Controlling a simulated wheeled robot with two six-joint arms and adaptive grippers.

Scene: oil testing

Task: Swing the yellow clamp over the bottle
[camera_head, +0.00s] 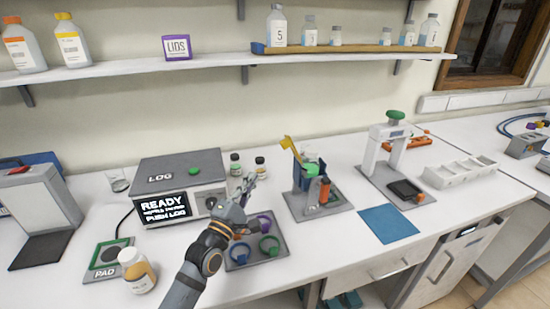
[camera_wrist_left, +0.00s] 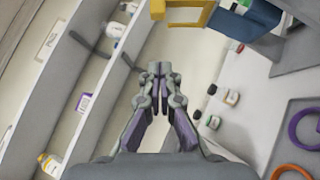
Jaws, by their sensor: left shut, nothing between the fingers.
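The yellow clamp (camera_head: 289,145) stands raised and tilted at the top of a blue holder (camera_head: 300,178) on a grey base. In the left wrist view the yellow clamp (camera_wrist_left: 189,12) shows at the top edge, beyond the fingertips. A green top (camera_head: 311,168) shows at the blue holder; I cannot tell whether it is the bottle's cap. My left gripper (camera_head: 248,184) is shut and empty, left of the holder and apart from the clamp. Its closed fingers (camera_wrist_left: 160,70) show in the left wrist view. My right gripper is not in view.
The LOG box (camera_head: 180,170) and two small dark-capped bottles (camera_head: 236,163) stand behind and left of the gripper. A grey tray with coloured rings (camera_head: 268,245) lies below it. A white press stand (camera_head: 388,145) is at right. A blue mat (camera_head: 388,223) lies flat in front.

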